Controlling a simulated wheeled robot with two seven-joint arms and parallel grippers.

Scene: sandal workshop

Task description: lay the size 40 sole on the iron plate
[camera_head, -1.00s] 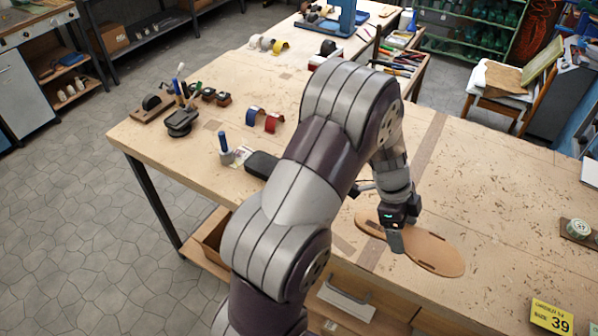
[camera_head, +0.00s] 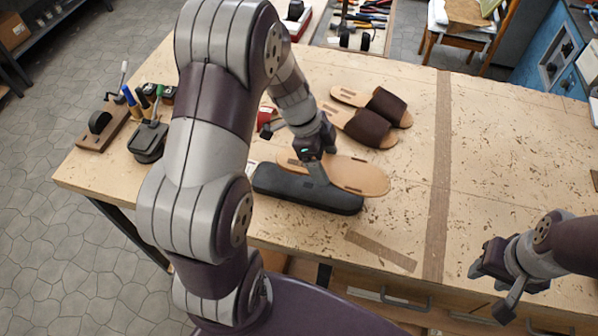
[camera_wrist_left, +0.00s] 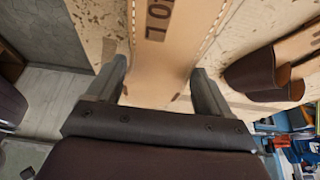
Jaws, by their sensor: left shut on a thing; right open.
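My left gripper (camera_head: 316,170) is shut on a tan, foot-shaped sole (camera_head: 358,177), gripping it near its middle. In the left wrist view the sole (camera_wrist_left: 165,65) lies between the two fingers and bears dark marks, partly cut off, that look like "0 L". In the head view the sole overlaps a long, dark, rounded block (camera_head: 300,192) on the bench, which looks like the iron plate. I cannot tell whether the sole touches it. The sole sits askew, its right end reaching past the block's far side. My right gripper (camera_head: 489,288) is open and empty at the right.
Two sandals with dark brown straps (camera_head: 375,128) lie just behind the sole. Tools and a dark stand (camera_head: 148,140) are at the bench's left. A brown strip (camera_head: 440,170) crosses the bench. The bench right of it is mostly clear.

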